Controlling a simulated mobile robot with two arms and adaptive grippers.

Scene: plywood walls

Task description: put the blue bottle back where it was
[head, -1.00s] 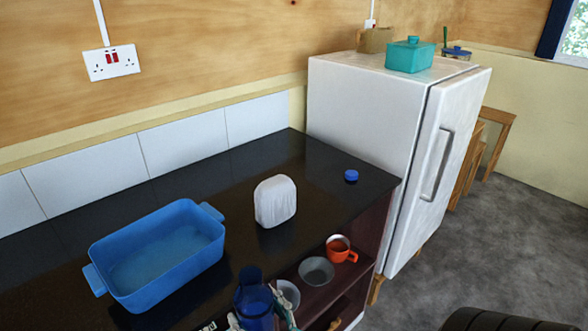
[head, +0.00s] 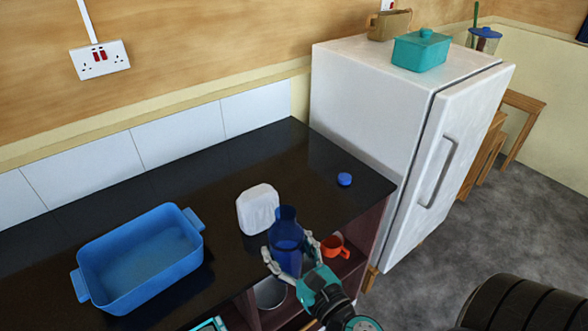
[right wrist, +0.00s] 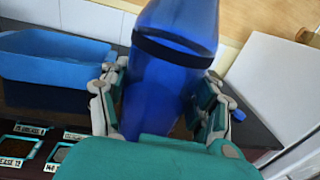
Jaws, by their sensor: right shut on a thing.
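The blue bottle (head: 286,240) is upright in my right gripper (head: 290,262), whose fingers close around it from both sides. It appears at the counter's front edge, in front of the white rounded object; I cannot tell whether its base touches anything. In the right wrist view the bottle (right wrist: 165,85) fills the middle, with a dark band near its top, between the fingers of the gripper (right wrist: 160,105). A small blue cap (head: 344,179) lies on the black counter (head: 225,165) to the right. My left gripper is not in view.
A blue baking dish (head: 140,262) stands on the counter at left. The white rounded object (head: 258,208) is close behind the bottle. An orange mug (head: 334,248) sits on the shelf below. A white fridge (head: 380,130) bounds the counter's right end. Counter space around the cap is clear.

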